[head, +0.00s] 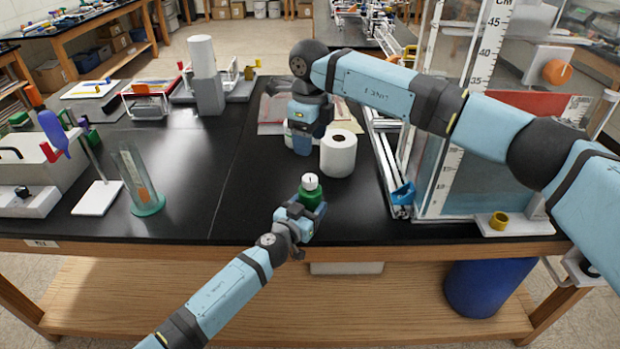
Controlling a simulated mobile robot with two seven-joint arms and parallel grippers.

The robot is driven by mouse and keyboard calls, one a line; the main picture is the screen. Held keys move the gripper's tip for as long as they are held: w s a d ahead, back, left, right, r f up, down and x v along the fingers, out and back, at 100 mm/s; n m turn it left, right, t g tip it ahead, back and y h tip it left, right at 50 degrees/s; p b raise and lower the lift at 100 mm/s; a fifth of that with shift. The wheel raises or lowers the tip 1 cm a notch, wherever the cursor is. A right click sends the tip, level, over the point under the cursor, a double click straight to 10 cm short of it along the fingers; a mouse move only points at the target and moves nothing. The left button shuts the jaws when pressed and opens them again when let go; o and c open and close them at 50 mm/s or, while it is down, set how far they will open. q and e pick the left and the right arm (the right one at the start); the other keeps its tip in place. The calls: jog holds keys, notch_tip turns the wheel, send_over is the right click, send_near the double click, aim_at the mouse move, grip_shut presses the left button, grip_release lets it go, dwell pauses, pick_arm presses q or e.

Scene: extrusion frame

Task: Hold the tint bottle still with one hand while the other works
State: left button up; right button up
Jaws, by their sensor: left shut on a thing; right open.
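The tint bottle, green with a white cap, (311,191) stands upright near the front edge of the black bench, right of centre. My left gripper (304,213) is shut on its body from the front. The cap and shoulder show above the fingers; the lower part is hidden by the gripper. My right gripper (301,143) points down farther back on the bench, behind the bottle and left of a white paper roll. It is open; I cannot see anything between its fingers, which are partly hidden.
The white paper roll (338,153) stands close beside my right gripper. A tall clear tank with a scale (455,165) and a metal frame (383,160) bound the right side. A glass cylinder (138,180) and a white stand (97,198) are at left. Bench between is clear.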

aim_at(310, 177)
notch_tip(310, 177, down, 12)
jog(key=m, duration=1.2)
jog(key=shift+r, duration=0.25)
jog(key=c, duration=0.9)
